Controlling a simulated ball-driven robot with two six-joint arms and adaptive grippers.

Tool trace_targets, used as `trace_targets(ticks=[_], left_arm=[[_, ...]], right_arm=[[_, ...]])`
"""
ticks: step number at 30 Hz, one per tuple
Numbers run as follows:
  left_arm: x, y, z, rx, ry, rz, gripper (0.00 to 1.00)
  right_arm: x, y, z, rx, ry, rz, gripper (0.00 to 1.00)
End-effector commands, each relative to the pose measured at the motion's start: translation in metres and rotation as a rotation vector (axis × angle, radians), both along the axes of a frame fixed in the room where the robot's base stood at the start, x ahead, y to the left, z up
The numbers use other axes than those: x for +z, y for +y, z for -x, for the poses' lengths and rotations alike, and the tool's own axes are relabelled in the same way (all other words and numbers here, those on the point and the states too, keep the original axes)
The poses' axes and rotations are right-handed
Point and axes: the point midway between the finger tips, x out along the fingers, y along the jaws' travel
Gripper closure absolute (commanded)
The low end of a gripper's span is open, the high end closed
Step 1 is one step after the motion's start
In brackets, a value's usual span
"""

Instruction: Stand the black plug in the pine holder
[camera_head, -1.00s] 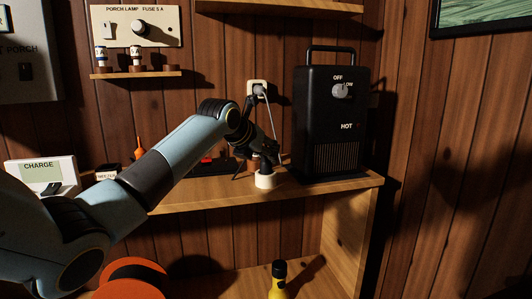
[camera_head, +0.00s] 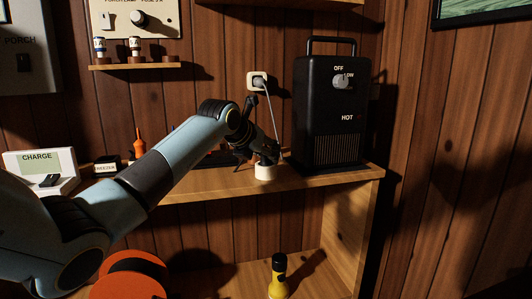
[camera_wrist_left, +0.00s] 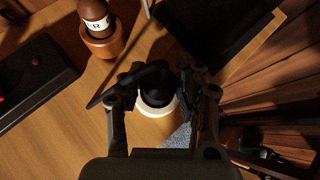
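The pine holder (camera_head: 265,173) is a small pale round cup on the shelf, left of the heater. In the left wrist view its pale rim (camera_wrist_left: 158,110) shows between my fingers. The black plug (camera_wrist_left: 155,93) is a dark round shape at the holder's mouth, between the fingers. My left gripper (camera_head: 265,155) is directly above the holder; in the wrist view, the gripper (camera_wrist_left: 168,85) appears shut on the plug. Dark fingers and shadow hide the contact, and I cannot tell whether the plug is seated. My right gripper is not in view.
A black heater (camera_head: 328,115) stands close right of the holder. A grey cord hangs from the wall socket (camera_head: 257,81) behind. A brown bottle-shaped piece marked R (camera_wrist_left: 94,18) sits in a wooden cup nearby. A black box (camera_wrist_left: 32,80) lies left.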

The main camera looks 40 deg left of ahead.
Motion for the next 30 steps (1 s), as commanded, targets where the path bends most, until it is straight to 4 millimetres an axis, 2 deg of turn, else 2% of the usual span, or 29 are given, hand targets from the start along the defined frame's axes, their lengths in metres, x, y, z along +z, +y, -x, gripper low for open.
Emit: trace_targets(ticks=[1,4,14,17,27,30], left_arm=[[0.001,0.000,0.000,0.000,0.000,0.000,0.59],[0.001,0.000,0.000,0.000,0.000,0.000,0.47],[0.003,0.000,0.004,0.000,-0.001,-0.001,0.47],[0.010,0.001,0.013,0.001,-0.002,-0.003,0.47],[0.051,-0.004,0.074,-0.002,0.000,-0.006,0.47],[0.060,-0.004,0.087,-0.001,-0.001,-0.005,0.47]], right_arm=[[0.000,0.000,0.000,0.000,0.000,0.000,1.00],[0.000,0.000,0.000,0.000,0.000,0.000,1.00],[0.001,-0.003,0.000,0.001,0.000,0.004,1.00],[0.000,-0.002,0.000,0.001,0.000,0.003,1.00],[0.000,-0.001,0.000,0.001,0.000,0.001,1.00],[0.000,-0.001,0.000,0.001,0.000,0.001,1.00]])
